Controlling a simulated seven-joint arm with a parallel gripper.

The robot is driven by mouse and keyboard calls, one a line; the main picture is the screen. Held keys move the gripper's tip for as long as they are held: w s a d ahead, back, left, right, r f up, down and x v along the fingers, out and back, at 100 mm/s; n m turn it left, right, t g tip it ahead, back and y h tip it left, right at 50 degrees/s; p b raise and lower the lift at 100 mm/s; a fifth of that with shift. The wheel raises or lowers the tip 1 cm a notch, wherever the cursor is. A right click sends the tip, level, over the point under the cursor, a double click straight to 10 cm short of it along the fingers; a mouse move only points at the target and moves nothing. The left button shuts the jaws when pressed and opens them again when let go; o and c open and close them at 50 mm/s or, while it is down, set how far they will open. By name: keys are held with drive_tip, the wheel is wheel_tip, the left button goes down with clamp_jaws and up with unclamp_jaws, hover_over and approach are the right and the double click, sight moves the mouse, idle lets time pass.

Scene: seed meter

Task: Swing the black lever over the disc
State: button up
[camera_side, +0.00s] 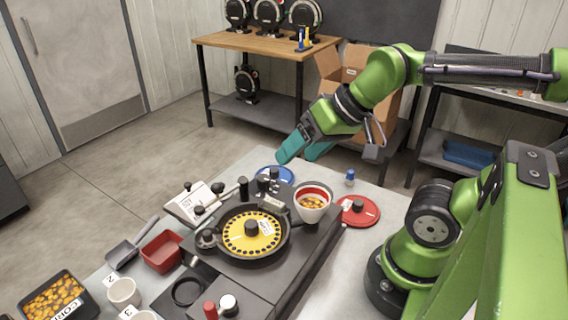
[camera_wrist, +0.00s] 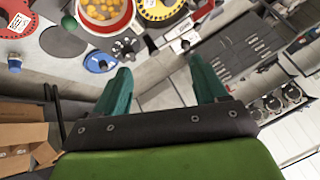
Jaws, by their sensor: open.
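The yellow disc (camera_side: 240,241) sits in a round black housing on the dark meter block, with a black knob at its centre. It also shows at the top of the wrist view (camera_wrist: 158,13). Several short black posts and knobs stand around the housing; I cannot tell for sure which is the black lever. One upright black post (camera_side: 243,187) stands just behind the disc. My gripper (camera_side: 303,153) is open and empty, with teal fingers, in the air behind and above the meter. Both fingers show in the wrist view (camera_wrist: 160,68), apart from everything.
A white and red cup of seeds (camera_side: 312,203) stands right of the disc. A blue disc (camera_side: 285,172) and a red disc (camera_side: 358,211) lie behind and right. A red bin (camera_side: 162,251) and seed tray (camera_side: 54,300) are at left. A cardboard box (camera_side: 353,58) stands behind my gripper.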

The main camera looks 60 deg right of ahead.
drive_tip(key=shift+c, duration=1.2)
drive_tip(key=shift+w+a+f+g, duration=0.1)
drive_tip(key=shift+a+f+g, duration=0.1)
drive_tip(key=shift+f+g, duration=0.15)
drive_tip(key=shift+c, duration=0.9)
wheel_tip(320, 180, up, 8)
drive_tip(key=f+n+g+h, duration=0.1)
drive_tip(key=n+g+h, duration=0.1)
drive_tip(key=g, duration=0.5)
hover_over(216, 184)
drive_tip(key=shift+t, duration=0.25)
wheel_tip(216, 184, down, 16)
drive_tip(key=shift+r, duration=0.1)
clamp_jaws()
